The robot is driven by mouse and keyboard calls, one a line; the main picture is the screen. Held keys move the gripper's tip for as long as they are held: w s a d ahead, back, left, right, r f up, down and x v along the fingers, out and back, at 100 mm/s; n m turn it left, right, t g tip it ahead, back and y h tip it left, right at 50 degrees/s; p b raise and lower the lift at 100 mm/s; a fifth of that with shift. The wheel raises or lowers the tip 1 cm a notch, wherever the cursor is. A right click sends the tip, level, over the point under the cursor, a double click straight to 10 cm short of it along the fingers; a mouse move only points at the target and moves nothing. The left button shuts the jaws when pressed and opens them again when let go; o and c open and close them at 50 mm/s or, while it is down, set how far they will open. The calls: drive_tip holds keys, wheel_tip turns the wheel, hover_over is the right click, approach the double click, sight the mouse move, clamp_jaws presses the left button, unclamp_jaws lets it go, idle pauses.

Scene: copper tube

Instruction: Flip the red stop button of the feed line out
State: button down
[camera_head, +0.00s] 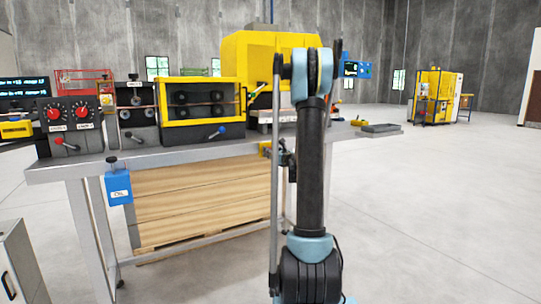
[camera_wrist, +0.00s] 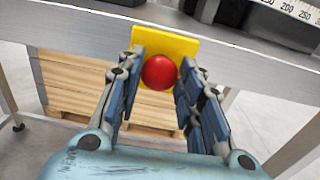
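The red stop button (camera_wrist: 159,72) is a round red head on a yellow plate (camera_wrist: 181,46) at the front edge of the workbench. In the head view, the yellow housing (camera_head: 265,148) shows at the bench's front edge, just left of my arm; the red head is hidden there. My gripper (camera_wrist: 163,62) is open and points at the button. Its two fingers stand apart, one on each side of the red head in the wrist view. I cannot tell whether either finger touches it. In the head view my gripper is mostly hidden behind my arm.
The workbench (camera_head: 190,154) carries a panel with red knobs (camera_head: 68,113), a roller unit, a yellow-framed roller box (camera_head: 201,100) and a large yellow machine (camera_head: 262,55). A blue box (camera_head: 118,187) hangs at its front left.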

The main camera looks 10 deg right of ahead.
drive_tip(key=shift+s+d+f, duration=0.1)
drive_tip(key=shift+s+d, duration=0.1)
drive_tip(key=shift+s, duration=0.45)
drive_tip(key=c, duration=1.1)
unclamp_jaws()
drive_tip(key=v, duration=1.2)
